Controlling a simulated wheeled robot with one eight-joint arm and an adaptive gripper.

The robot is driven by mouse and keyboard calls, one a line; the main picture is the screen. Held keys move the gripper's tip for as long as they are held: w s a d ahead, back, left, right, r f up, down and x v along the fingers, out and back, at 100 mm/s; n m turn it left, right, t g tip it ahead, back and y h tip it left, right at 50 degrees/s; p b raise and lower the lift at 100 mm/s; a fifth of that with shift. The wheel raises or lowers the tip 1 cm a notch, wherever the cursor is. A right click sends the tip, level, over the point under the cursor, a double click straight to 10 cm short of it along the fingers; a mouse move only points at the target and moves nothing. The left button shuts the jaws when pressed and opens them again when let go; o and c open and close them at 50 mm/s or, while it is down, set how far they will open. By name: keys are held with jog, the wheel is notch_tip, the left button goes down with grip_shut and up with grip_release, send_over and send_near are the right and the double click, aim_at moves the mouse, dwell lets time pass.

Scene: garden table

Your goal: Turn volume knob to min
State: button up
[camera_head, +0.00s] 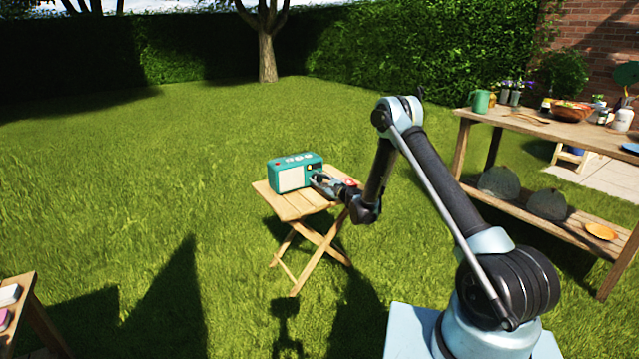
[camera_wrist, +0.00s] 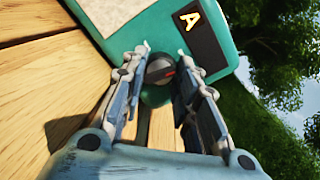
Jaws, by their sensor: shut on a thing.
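A teal radio (camera_head: 295,172) with a pale speaker front stands on a small wooden folding table. My gripper (camera_head: 318,178) reaches its right part from the right. In the wrist view the radio (camera_wrist: 225,62) fills the top, and a dark round knob (camera_wrist: 158,68) with a red pointer mark sits on its front. The fingers of my gripper (camera_wrist: 160,60) lie on either side of this knob and are shut on it. The pointer slants in this tilted view. Any scale marks around the knob cannot be made out.
The folding table (camera_head: 290,208) has slatted boards, with bare wood left of the radio. A long wooden table (camera_head: 545,130) with pots, a bowl and other items stands at the right. Another table (camera_head: 30,305) shows at the lower left. Open grass lies between them.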

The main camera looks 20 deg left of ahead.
jog(key=shift+n, duration=0.8)
jog(key=o, duration=1.1)
jog(key=shift+c, duration=0.2)
jog(key=shift+d, duration=0.1)
jog(key=shift+v, duration=3.65)
jog(key=shift+r, duration=0.1)
